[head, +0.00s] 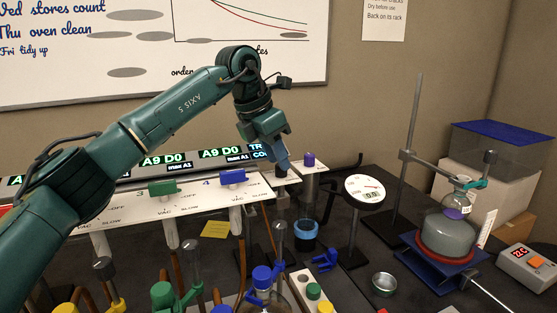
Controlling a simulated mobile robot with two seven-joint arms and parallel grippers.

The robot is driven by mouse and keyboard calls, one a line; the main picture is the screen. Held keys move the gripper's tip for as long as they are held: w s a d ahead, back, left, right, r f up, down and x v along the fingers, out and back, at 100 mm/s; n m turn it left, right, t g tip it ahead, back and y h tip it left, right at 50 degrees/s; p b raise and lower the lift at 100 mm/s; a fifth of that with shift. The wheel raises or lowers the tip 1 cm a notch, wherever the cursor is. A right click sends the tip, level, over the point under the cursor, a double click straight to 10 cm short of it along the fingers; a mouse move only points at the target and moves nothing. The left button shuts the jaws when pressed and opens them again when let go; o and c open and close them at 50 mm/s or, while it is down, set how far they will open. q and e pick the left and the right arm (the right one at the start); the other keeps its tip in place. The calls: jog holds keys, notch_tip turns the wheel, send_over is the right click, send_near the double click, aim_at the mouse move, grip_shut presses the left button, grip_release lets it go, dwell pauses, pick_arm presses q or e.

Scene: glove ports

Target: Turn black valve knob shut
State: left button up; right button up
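My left arm reaches in from the left over the manifold. Its gripper (282,163) points down at the manifold's right end, by the text display; I cannot tell whether its fingers are open or shut. The white manifold panel (120,211) carries a green valve knob (162,187) marked 3 and a blue-violet valve knob (233,177) marked 4, with VAC, OFF and SLOW labels. My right gripper is not in view.
A violet-topped cylinder (309,161) stands just right of the gripper. A round dial gauge (364,193) is on a stand beyond it. A clamped flask (449,233) sits at the right. Glassware and coloured clips crowd the front. A small metal dish (384,283) lies on the dark bench.

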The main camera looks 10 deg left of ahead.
pick_arm(q)
jog(key=shift+x, duration=0.9)
grip_shut()
